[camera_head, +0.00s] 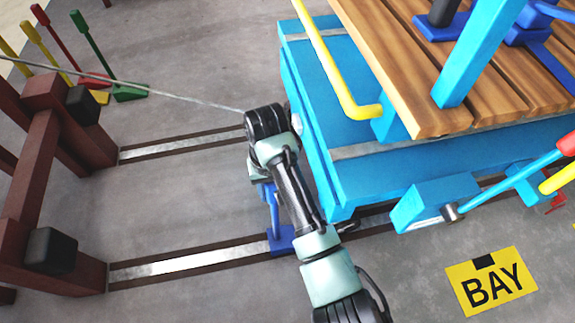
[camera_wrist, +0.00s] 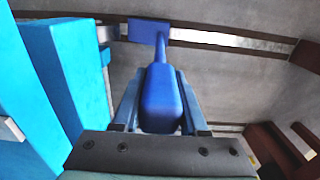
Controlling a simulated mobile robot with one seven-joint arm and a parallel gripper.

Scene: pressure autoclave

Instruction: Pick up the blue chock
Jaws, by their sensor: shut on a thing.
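The blue chock (camera_head: 282,241) is a small block with a long upright handle. In the head view it appears at the near rail, close beside the turquoise cart; I cannot tell whether it touches the rail. In the wrist view its block (camera_wrist: 148,30) is at the top, with the thick handle grip (camera_wrist: 162,100) pointing toward me. My gripper (camera_wrist: 160,88) is shut on this grip, one finger on each side. In the head view my arm hides most of the gripper and the upper handle.
The turquoise cart (camera_head: 330,130) with a wooden deck (camera_head: 400,70) stands right of my arm. A dark red buffer frame (camera_head: 35,180) stands left across the rails. Red, green and yellow handled chocks (camera_head: 128,92) are at the upper left. A cable (camera_head: 150,93) crosses above the floor.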

